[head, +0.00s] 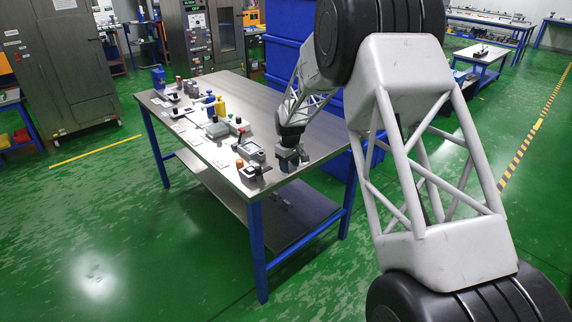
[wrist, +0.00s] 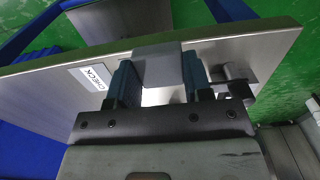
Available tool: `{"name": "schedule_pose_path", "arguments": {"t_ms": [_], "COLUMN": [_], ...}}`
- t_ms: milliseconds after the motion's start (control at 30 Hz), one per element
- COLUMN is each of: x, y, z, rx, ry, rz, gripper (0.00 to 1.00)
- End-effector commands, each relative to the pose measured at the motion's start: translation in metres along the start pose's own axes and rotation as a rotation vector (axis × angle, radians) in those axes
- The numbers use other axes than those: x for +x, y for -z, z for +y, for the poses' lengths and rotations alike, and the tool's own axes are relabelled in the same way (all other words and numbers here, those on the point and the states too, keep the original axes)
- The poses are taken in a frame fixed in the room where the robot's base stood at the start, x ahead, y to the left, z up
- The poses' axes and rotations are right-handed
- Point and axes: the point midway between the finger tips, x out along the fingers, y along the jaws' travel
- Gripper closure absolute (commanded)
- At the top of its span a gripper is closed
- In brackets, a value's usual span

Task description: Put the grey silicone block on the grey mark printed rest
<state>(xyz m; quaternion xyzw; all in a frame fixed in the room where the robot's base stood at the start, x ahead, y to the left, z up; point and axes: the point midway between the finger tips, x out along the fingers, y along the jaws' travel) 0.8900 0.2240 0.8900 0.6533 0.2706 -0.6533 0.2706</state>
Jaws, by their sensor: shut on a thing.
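My gripper (wrist: 158,78) shows in the wrist view with its two dark blue fingers closed on a grey block (wrist: 157,62). The block sits between the fingertips, over the edge area of the metal table. In the head view my gripper (head: 289,158) is low over the right part of the table, and the block in it is too small to make out. I cannot tell whether the block touches the table. A grey mark printed rest cannot be made out in either view.
The metal table (head: 185,140) carries several small devices along its left side, a yellow bottle (head: 219,106) and an orange-topped item (head: 240,163).

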Motion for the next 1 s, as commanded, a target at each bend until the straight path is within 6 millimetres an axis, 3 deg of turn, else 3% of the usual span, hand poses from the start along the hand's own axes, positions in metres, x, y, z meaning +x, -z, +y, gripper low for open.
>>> {"name": "schedule_pose_path", "arguments": {"t_ms": [500,1000], "x": [0.005,0.006], "y": [0.051,0.057], "z": [0.031,0.034], "rx": [0.0,0.0], "ry": [0.0,0.0], "rz": [0.0,0.0], "gripper": [0.77,0.77]}}
